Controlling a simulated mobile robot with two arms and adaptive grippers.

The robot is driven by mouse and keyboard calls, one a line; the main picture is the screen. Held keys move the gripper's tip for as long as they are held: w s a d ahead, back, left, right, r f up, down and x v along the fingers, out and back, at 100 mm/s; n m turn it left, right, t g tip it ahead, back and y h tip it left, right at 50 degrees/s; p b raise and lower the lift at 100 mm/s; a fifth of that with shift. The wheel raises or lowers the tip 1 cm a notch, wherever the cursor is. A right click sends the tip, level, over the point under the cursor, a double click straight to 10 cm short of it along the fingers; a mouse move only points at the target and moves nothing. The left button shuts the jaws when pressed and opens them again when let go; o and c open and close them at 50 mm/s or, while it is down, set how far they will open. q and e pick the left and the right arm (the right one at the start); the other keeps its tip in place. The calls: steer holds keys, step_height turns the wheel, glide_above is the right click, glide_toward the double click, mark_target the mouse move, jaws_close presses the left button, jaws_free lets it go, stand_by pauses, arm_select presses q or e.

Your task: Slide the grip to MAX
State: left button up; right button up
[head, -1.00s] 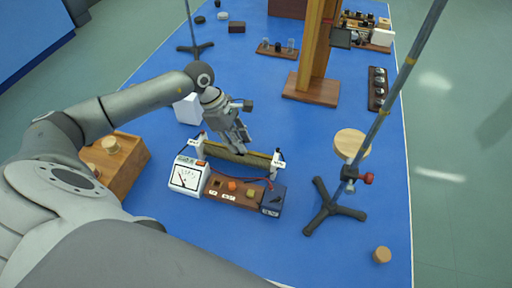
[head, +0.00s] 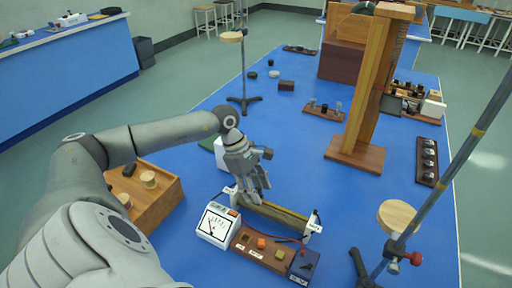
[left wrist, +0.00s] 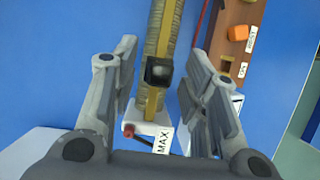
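The slide rheostat (head: 285,217) is a long wound coil with a yellow bar between white end posts. In the left wrist view its coil (left wrist: 154,30) runs upward, and a black grip (left wrist: 158,72) sits on the bar. A white MAX label (left wrist: 162,141) marks the lower end there, a short way below the grip. My left gripper (head: 262,192) is over the left part of the rheostat. In the left wrist view its fingers (left wrist: 160,75) are spread on either side of the coil and grip, with gaps showing. In the head view the fingers hide the grip. My right gripper is out of view.
A white meter (head: 217,224) and a wooden switch board (head: 262,247) stand in front of the rheostat. A wooden box (head: 150,205) is at the left. A metal stand (head: 420,200) rises at the right. Blue bench top is clear behind the rheostat.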

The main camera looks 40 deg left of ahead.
arm_select(q)
steer(key=v, duration=1.2)
